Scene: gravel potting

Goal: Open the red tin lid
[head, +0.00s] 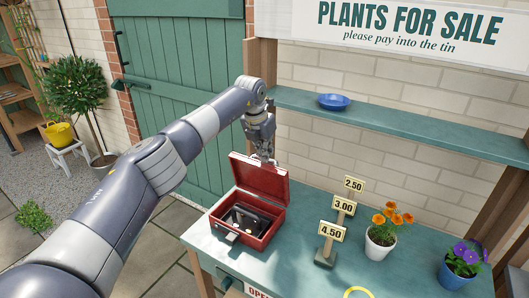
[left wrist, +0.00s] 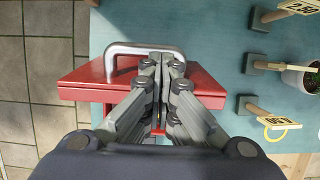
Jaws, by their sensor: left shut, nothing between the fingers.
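The red tin (head: 240,238) stands on the green table at its left part. Its lid (head: 260,178) is raised, standing up at the back and leaning a little backward, and a dark tray with dark contents shows inside. My left gripper (head: 266,158) is at the lid's top edge, its fingertips partly hidden behind it. In the left wrist view the red lid (left wrist: 80,82) lies under my shut, empty gripper (left wrist: 161,57), beside a metal handle (left wrist: 120,48). I cannot tell whether the fingers touch the lid. My right gripper is not in view.
Price signs (head: 331,232) stand right of the tin, with an orange-flower pot (head: 380,246) and a blue pot of purple flowers (head: 455,274) further right. A shelf (head: 400,125) with a blue dish (head: 334,102) runs above. A yellow ring (head: 357,291) is at the front.

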